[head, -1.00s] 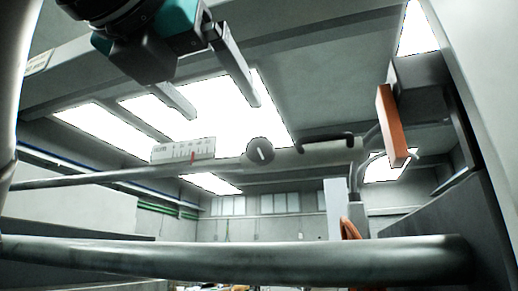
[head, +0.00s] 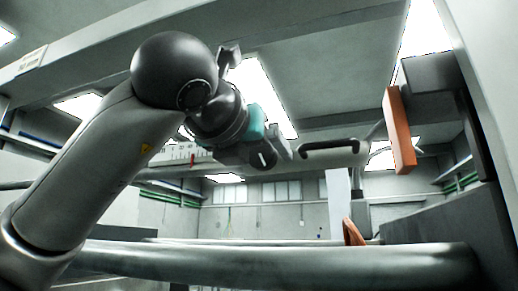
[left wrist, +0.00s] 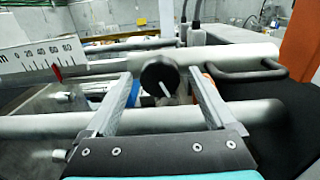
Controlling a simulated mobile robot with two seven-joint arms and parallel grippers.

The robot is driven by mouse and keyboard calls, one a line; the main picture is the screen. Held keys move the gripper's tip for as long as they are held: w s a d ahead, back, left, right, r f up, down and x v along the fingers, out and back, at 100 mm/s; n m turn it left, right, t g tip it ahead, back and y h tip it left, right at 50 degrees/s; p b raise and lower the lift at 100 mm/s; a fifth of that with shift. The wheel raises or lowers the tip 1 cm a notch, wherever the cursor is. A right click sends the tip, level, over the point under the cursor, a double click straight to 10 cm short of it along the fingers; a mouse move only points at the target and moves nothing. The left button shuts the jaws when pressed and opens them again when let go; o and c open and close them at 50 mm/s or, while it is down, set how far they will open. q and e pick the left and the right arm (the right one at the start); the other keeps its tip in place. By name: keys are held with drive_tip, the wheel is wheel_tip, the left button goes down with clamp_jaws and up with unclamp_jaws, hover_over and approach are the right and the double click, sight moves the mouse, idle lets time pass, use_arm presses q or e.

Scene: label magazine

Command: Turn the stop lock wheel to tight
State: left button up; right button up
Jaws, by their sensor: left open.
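The stop lock wheel is a small black round knob with a white pointer line; in the left wrist view the wheel (left wrist: 158,73) sits on a pale rail, its line tilted from vertical. My left gripper (left wrist: 161,72) is open, one finger on each side of the wheel, with visible gaps. In the head view the wheel (head: 265,161) shows partly behind my left gripper (head: 262,152), whose fingers are hard to make out there. Whether the fingers reach around the wheel's rim in depth is unclear. My right gripper is out of view.
A white scale (left wrist: 40,58) with a red pointer is left of the wheel. A black bar handle (left wrist: 245,72) is close on its right. An orange block (head: 399,130) hangs farther right. A thick grey tube (head: 290,266) crosses low in the head view.

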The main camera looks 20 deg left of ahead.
use_arm(q)
drive_tip(key=c, duration=1.4)
